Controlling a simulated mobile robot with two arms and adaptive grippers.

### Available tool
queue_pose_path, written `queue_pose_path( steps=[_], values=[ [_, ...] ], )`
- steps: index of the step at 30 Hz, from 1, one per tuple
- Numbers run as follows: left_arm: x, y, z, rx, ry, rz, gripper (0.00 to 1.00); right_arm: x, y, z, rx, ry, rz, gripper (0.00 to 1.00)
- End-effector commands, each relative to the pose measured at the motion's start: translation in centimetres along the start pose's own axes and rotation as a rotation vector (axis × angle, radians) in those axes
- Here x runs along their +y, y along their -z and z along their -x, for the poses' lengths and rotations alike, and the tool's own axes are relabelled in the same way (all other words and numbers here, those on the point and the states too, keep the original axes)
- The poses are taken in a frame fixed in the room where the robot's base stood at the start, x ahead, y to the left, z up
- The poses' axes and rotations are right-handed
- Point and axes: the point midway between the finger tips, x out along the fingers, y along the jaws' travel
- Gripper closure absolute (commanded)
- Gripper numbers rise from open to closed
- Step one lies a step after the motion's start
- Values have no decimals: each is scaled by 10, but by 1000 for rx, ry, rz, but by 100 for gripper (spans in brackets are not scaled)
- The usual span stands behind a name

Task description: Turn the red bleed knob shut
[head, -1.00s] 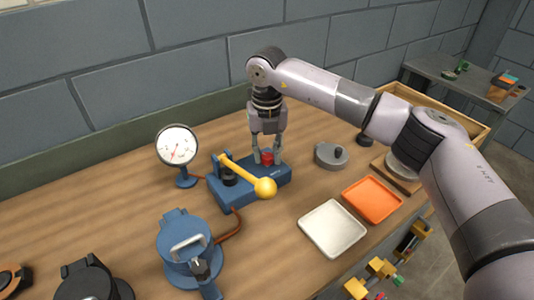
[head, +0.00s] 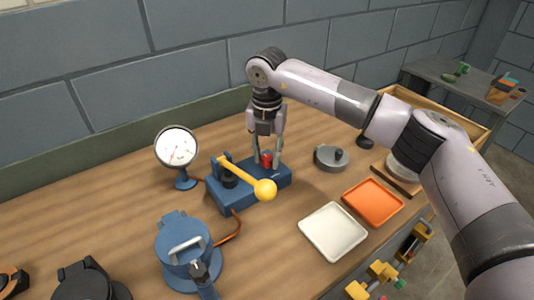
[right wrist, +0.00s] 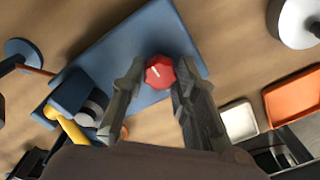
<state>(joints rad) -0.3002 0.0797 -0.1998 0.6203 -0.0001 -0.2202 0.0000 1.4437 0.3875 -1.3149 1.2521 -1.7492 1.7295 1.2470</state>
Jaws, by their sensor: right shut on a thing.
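The red bleed knob (head: 266,160) sits on top of the blue pump block (head: 222,201), near its right end. It also shows in the right wrist view (right wrist: 160,72), with a white mark on its top pointing up and left. My right gripper (head: 267,163) points down over the block, with its two fingers shut on either side of the knob. In the right wrist view the fingers (right wrist: 150,92) flank the knob left and right. My left gripper is not in view.
A yellow-ended lever (head: 264,189) slants over the block. A dial gauge (head: 177,147) stands behind it to the left, and a blue lidded vessel (head: 184,235) in front. A grey round part (head: 326,160), an orange tray (head: 371,202) and a white tray (head: 333,231) lie right.

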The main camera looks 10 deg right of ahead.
Motion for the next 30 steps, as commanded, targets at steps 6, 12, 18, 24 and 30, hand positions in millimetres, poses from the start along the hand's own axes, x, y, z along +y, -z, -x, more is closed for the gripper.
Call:
queue_pose_path(
  steps=[6,12,18,24,30],
  values=[
    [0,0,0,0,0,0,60,0,-2,2,-6,-3,-3,70],
    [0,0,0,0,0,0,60,0,-1,1,-3,-2,-1,57],
    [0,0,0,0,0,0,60,0,0,1,-1,-1,0,52],
    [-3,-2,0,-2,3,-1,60,0,0,3,-1,-1,0,52],
    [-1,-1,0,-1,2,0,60,0,-1,31,-5,-3,0,52]
  ],
)
